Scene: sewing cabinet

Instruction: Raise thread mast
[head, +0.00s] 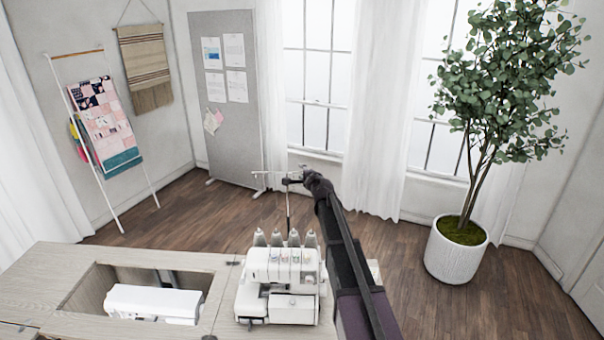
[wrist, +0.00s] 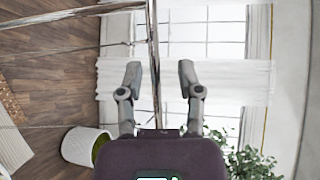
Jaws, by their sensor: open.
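The thread mast (head: 288,208) is a thin metal rod standing upright behind the white overlock machine (head: 285,268), with a thin crossbar (head: 272,173) at its top. My gripper (head: 293,181) is at the upper part of the mast, just under or level with the crossbar. In the wrist view my gripper (wrist: 160,75) is open, and the shiny mast rod (wrist: 153,50) runs between its two fingers with a gap on both sides. The crossbar (wrist: 75,13) runs off to the left there. Exact contact at the rod is too small to tell.
The overlock machine stands on the wooden cabinet top (head: 50,270), with several thread cones at its back. A white sewing machine (head: 152,303) sits in the cabinet opening to the left. A potted tree (head: 456,250) stands on the floor at right. Open floor lies behind the cabinet.

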